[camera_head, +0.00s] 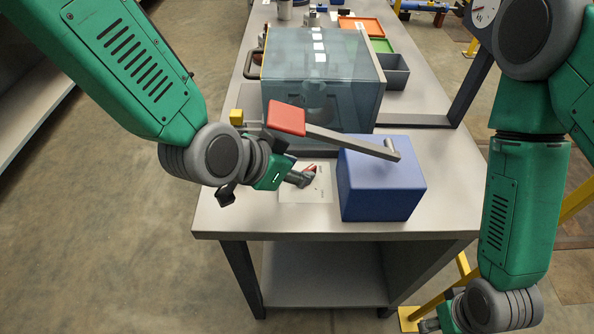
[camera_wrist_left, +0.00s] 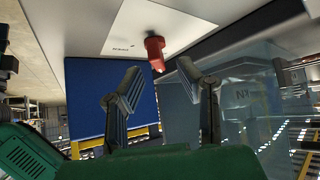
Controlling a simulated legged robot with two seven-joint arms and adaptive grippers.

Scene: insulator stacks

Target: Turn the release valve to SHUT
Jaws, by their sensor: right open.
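The release valve appears to be the small red handle (camera_head: 309,169) on a white plate (camera_head: 318,190) on the bench top, left of the blue box. In the left wrist view the red handle (camera_wrist_left: 154,52) stands out from the plate, just beyond and between my fingertips. My left gripper (camera_head: 303,178) is close to it; in its wrist view the two fingers (camera_wrist_left: 160,70) are spread, with nothing between them. The plate's lettering is too small to read. My right gripper (camera_head: 432,325) is only partly seen at the bottom edge, far from the valve.
A grey lever with a red grip (camera_head: 287,118) reaches over the bench from the blue box (camera_head: 380,188), above my left gripper. A clear enclosure (camera_head: 318,85) stands behind.

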